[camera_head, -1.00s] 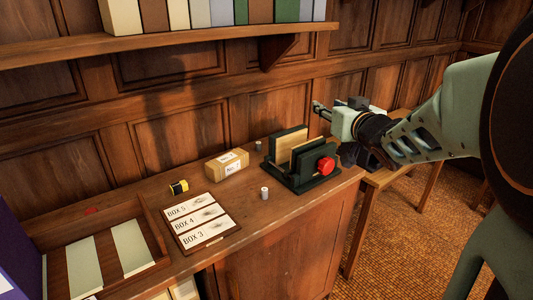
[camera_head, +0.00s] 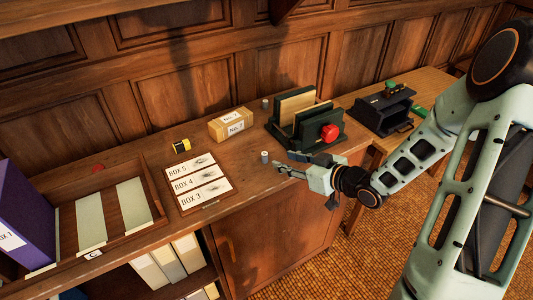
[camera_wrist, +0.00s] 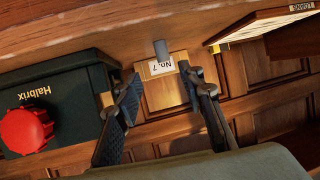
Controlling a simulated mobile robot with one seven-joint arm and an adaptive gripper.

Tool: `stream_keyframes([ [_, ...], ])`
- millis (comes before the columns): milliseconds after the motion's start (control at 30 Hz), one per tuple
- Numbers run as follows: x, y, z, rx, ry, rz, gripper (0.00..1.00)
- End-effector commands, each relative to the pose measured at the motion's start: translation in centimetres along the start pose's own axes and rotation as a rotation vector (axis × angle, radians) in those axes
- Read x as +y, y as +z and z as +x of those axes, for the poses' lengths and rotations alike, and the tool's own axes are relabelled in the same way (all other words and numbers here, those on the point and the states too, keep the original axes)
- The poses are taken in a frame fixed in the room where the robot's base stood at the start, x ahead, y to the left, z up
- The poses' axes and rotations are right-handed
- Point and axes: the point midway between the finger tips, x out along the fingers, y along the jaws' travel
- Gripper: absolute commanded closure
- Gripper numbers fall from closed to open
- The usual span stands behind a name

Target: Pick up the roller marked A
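Two small grey rollers stand upright on the desk. The nearer roller (camera_head: 265,157) is just beyond my gripper's tips, and the other roller (camera_head: 265,103) stands at the back near the wall. I cannot read a letter on either in the head view. My gripper (camera_head: 284,168) is low over the desk's front part, pointing left. In the wrist view my gripper (camera_wrist: 160,84) is open, its two dark fingers apart with nothing between them. A grey roller (camera_wrist: 161,49) shows past the fingertips, roughly centred in the gap; it looks like the nearer one.
A dark green rack (camera_head: 330,148) with a red knob stands close beside my gripper. A cardboard box (camera_head: 221,127) labelled No. 7, a yellow-black tape (camera_head: 181,146), a label board (camera_head: 213,201) and a wooden tray (camera_head: 157,229) lie left. A black device (camera_head: 383,110) sits on the side table.

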Motion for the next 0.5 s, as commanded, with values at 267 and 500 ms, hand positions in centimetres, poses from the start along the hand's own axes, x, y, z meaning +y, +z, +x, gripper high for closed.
stream_keyframes([
  [267,-0.1,0.0,4.3,0.000,-0.003,-0.001,0.64],
  [500,-0.4,-0.1,6.3,-0.001,-0.003,0.001,0.64],
])
